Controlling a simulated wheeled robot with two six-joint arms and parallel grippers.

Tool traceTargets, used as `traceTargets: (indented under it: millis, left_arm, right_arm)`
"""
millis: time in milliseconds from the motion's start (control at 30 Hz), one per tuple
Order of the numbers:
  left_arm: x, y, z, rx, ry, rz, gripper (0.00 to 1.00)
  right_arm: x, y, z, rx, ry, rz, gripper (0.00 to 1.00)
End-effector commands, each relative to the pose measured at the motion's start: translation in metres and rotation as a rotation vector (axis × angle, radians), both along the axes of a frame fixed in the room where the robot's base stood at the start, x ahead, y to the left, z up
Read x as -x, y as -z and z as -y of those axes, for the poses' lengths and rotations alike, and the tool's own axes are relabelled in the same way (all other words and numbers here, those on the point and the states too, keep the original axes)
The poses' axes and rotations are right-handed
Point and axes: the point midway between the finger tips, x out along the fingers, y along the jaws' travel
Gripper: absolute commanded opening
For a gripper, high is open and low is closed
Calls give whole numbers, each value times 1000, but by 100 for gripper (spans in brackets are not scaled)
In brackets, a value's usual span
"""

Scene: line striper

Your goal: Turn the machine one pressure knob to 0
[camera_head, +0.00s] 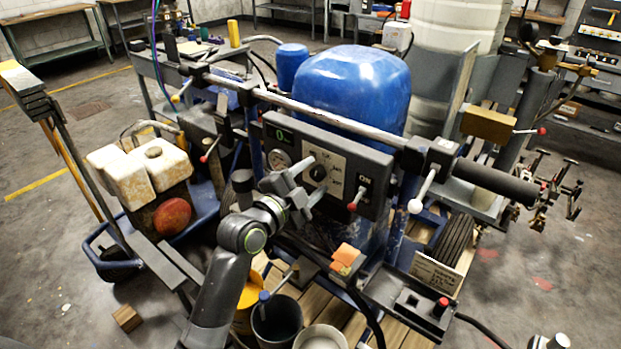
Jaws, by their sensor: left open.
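The line striper's dark control panel (355,160) faces me in the middle of the view. A pale plate on it carries a round black pressure knob (318,173) with markings around it. The knob's exact setting is too small to read. My left gripper (309,180) is open in front of the panel, just left of the knob, with its fingers pointing toward it. I cannot tell whether a finger touches the knob. A gauge (279,160) and a small green display (281,135) sit to the left on the panel. My right gripper is not in view.
A red-tipped lever (354,203) and an ON switch sit right of the knob. A handlebar (330,118) crosses above the panel, with a white-knobbed lever (418,203) at right. A blue tank (352,85) stands behind. Buckets (277,322) stand below. Open floor lies at left.

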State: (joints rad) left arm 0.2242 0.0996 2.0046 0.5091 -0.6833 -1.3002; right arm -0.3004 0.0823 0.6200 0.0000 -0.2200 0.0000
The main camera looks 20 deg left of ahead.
Motion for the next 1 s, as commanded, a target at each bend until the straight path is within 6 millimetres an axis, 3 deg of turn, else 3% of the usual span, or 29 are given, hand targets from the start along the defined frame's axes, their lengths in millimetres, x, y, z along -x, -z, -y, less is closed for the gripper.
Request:
traceTargets:
  millis: [133,467,767,1000]
  left_arm:
    - [0,0,0,0,0,0,49]
    - [0,0,0,1,1,-1,7]
    - [0,0,0,37,0,-15,7]
    - [1,0,0,168,1,-64,7]
  right_arm:
    - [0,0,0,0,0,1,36]
    - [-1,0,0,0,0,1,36]
    - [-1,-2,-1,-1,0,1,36]
    - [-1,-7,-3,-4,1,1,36]
